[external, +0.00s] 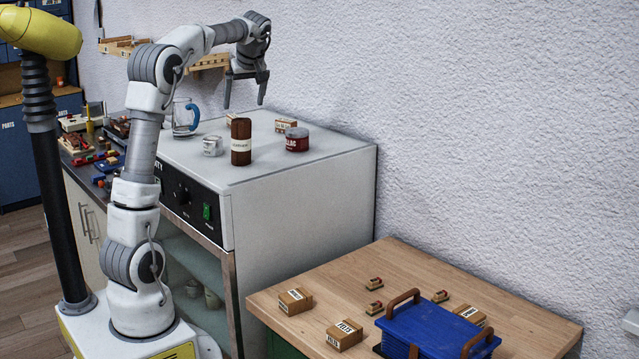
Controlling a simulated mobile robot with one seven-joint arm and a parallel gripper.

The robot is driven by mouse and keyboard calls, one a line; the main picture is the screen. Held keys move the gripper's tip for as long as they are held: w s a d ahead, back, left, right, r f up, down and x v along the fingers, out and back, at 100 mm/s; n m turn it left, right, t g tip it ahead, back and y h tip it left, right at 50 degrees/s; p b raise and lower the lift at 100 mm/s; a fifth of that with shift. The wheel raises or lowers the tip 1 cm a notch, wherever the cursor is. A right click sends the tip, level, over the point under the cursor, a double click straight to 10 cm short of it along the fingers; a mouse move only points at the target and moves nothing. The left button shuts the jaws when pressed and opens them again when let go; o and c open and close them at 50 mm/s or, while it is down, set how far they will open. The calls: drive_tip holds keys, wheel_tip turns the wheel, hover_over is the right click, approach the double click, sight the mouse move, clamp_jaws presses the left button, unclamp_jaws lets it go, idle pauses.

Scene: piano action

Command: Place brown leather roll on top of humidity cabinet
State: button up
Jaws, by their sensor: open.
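The brown leather roll (241,143) is a dark brown cylinder with a pale label band. It stands upright on the white top of the humidity cabinet (290,212), near its front edge. My gripper (245,104) is open and empty, pointing down above the cabinet top. In the picture its fingertips show a little above the roll and apart from it. How far it is in depth from the roll is hard to tell from this one view.
A wooden table (400,262) to the right holds a blue crate (437,333) and several small boxes.

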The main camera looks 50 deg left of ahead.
drive_tip(key=s+d+f+m+t+h, duration=0.15)
drive_tip(key=s+d+m, duration=0.35)
drive_tip(key=d, duration=0.5)
drive_tip(key=s+d+f+m+t+h, duration=0.1)
drive_tip(key=s+d+f+m+h, duration=0.2)
drive_tip(key=s+d, duration=0.45)
drive_tip(key=s+d+f+m+t+h, duration=0.1)
drive_tip(key=s+d+f+m, duration=0.5)
drive_tip(key=s+d+f, duration=0.2)
drive_tip(key=s+d, duration=0.2)
drive_tip(key=d, duration=0.1)
drive_tip(key=shift+m, duration=0.3)
